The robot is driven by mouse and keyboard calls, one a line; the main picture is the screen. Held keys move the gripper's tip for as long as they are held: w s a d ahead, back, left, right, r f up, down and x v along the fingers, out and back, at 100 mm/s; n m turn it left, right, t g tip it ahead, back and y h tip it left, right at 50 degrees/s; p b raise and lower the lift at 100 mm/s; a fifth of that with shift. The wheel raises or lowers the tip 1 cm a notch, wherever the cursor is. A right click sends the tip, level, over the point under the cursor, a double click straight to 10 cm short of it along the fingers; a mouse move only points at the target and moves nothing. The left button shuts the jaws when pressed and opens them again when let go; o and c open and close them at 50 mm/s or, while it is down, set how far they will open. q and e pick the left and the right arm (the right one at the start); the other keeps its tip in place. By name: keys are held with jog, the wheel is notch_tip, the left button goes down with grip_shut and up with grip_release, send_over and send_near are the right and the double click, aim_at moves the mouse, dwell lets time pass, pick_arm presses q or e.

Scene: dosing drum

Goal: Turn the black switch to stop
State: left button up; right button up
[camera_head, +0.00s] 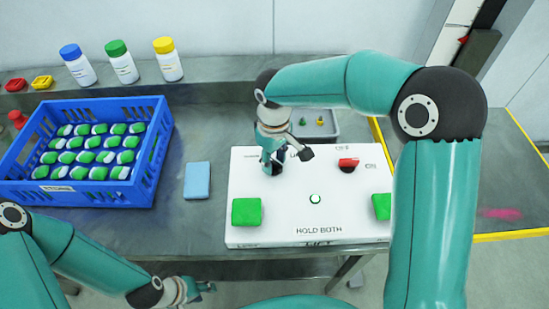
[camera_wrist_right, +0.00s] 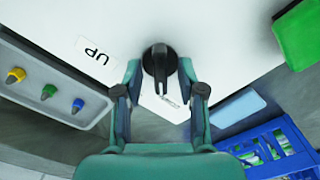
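The black switch (camera_wrist_right: 159,62) is a round knob with a raised grip bar on the white panel (camera_head: 290,190). In the right wrist view it sits between the fingertips of my right gripper (camera_wrist_right: 160,70). The fingers stand open on either side, with what look like narrow gaps to the knob. In the head view my right gripper (camera_head: 275,155) points down at the panel's upper left and mostly hides the switch. A label "UP" shows beside the knob; another label is partly covered. My left gripper (camera_head: 195,290) is low, in front of the table; its finger state is unclear.
The panel also bears a red switch (camera_head: 348,164), a left green button (camera_head: 247,212), a right green button (camera_head: 382,206) and a small round light (camera_head: 315,199). A grey tray (camera_head: 330,133) stands behind.

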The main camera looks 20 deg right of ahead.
jog(key=shift+f, duration=0.1)
grip_shut()
jog(key=shift+d, duration=0.1)
jog(key=shift+m, duration=0.3)
jog(key=m+b, duration=0.2)
jog(key=m, duration=0.1)
jog(key=shift+m+b, duration=1.05)
jog(key=shift+m, duration=1.55)
